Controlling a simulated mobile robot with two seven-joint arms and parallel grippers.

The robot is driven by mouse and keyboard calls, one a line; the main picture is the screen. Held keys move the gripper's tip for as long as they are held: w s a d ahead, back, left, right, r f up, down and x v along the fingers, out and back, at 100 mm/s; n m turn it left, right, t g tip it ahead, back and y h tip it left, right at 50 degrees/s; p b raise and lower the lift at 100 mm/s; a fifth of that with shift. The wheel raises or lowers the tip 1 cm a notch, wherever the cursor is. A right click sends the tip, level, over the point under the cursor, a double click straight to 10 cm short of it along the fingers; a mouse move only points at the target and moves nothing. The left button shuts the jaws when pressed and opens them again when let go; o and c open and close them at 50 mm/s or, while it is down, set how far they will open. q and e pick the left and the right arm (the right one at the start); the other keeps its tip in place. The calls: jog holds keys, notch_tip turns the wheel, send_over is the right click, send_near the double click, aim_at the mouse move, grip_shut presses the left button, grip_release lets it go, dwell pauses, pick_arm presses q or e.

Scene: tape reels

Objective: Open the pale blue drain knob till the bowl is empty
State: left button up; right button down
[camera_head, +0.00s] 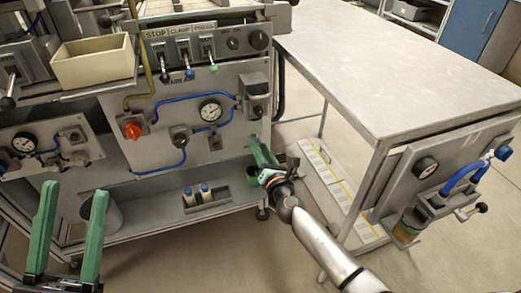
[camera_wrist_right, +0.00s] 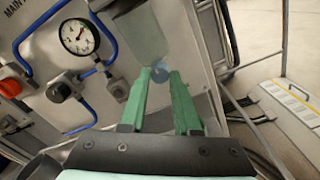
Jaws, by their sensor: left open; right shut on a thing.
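The pale blue drain knob (camera_wrist_right: 159,74) shows between the fingertips of my right gripper (camera_wrist_right: 160,76) in the right wrist view. That gripper is shut on it. A pale, see-through bowl (camera_wrist_right: 150,45) is just above the knob; its liquid level cannot be made out. In the head view the bowl hangs under a grey housing (camera_head: 256,84) at the right end of the panel. My right gripper (camera_head: 254,142) reaches up there from below and hides the knob. My left gripper (camera_head: 73,190) is open and empty at the lower left, away from the panel.
A pressure gauge (camera_head: 210,109), blue hoses and a red knob (camera_head: 132,130) are on the panel. A dark green cup-like thing (camera_head: 252,176) is below the right gripper. Small bottles (camera_head: 198,193) stand on the lower shelf. A steel table (camera_head: 400,75) stands to the right.

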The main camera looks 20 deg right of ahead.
jog(key=c, duration=0.6)
grip_release()
jog(key=shift+s, duration=0.15)
jog(key=s+p, duration=0.1)
jog(key=s, duration=1.1)
jog(key=shift+s+d, duration=0.15)
jog(key=shift+d, duration=0.05)
